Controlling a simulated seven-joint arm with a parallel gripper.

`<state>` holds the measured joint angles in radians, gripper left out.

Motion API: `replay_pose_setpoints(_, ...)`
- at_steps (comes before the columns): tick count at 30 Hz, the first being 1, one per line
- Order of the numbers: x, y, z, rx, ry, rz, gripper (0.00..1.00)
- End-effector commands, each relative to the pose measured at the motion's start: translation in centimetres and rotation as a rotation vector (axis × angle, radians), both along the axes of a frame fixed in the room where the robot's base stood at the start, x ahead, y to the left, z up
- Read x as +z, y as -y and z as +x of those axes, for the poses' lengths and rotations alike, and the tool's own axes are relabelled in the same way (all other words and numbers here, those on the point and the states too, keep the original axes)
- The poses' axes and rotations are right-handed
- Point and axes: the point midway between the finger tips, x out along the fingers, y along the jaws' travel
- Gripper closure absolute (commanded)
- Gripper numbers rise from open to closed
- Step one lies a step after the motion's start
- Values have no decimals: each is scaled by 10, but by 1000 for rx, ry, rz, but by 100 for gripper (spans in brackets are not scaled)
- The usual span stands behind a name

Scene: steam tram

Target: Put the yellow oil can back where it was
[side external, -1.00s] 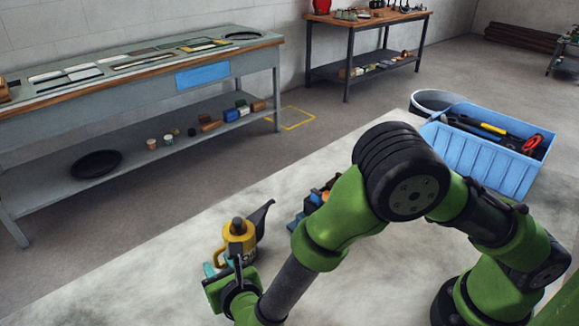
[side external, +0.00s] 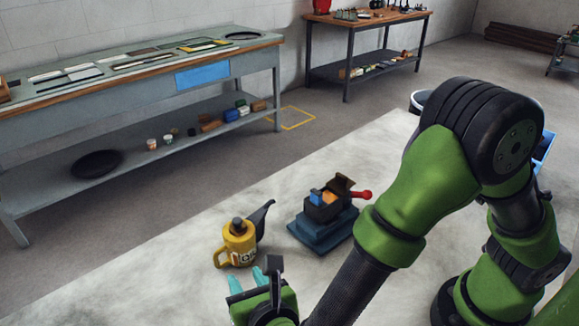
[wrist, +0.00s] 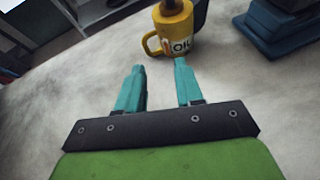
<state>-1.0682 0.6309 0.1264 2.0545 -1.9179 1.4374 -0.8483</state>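The yellow oil can (side external: 238,243) stands upright on the pale work surface, with a dark spout pointing up to the right and a handle on its left. The wrist view shows the can (wrist: 176,32) just beyond the fingertips, with its "OIL" label and its top cut off by the frame edge. My gripper (side external: 250,277) is in front of the can, and its teal fingers (wrist: 160,68) are apart with nothing between them. The can appears clear of the fingers.
A dark blue device (side external: 322,217) with a red-knobbed lever stands right of the can. A grey bench (side external: 130,75) with outlined places on top is behind left. A yellow floor outline (side external: 297,118) is empty. A blue crate (side external: 545,148) is mostly behind my arm.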

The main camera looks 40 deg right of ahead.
Motion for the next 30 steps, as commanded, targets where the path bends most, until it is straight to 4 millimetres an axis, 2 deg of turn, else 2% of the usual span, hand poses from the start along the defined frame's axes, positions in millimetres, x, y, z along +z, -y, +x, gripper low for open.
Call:
replay_pose_setpoints(3,32,64,16,-299,-19,197,64)
replay_pose_setpoints(5,48,105,17,-501,-27,342,64)
replay_pose_setpoints(6,57,131,14,-641,-29,450,64)
replay_pose_setpoints(9,75,183,-4,-983,-16,740,64)
replay_pose_setpoints(12,91,218,-27,-1306,20,1054,64)
replay_pose_setpoints(15,106,238,-50,-1600,78,1395,64)
replay_pose_setpoints(18,124,248,-65,-1842,145,1747,64)
replay_pose_setpoints(21,142,252,-74,-2009,201,2065,64)
replay_pose_setpoints(24,158,254,-78,-2104,238,2311,64)
replay_pose_setpoints(25,161,254,-79,2061,-237,-2298,64)
replay_pose_setpoints(30,171,255,-80,1921,-226,-2231,64)
